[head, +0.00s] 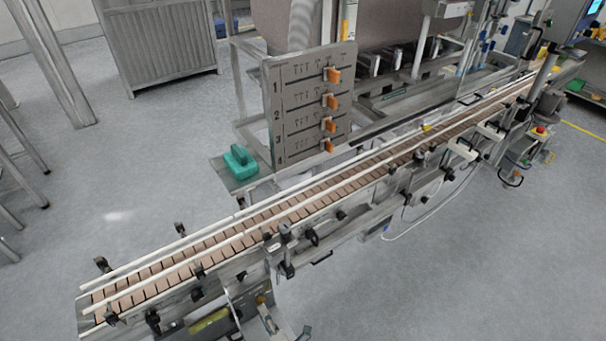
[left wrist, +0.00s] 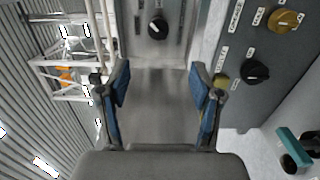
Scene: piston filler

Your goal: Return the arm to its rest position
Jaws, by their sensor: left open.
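My left gripper (left wrist: 161,92) shows in the left wrist view, with its two blue-padded fingers spread apart. Nothing is between the fingertips; a plain grey metal surface lies behind the gap. A black knob (left wrist: 158,27) on a grey panel is beyond the fingers, near the top of the picture. Another black knob (left wrist: 255,71) and a yellow knob (left wrist: 284,21) are on a labelled panel to the right. I cannot make out either gripper in the head view. My right gripper shows in neither view.
In the head view, a long conveyor (head: 245,223) with white guide rails runs from lower left to upper right. A numbered grey panel (head: 300,75) with orange handles stands behind it, beside a green block (head: 240,162) on a small shelf. Open floor (head: 110,185) lies at left.

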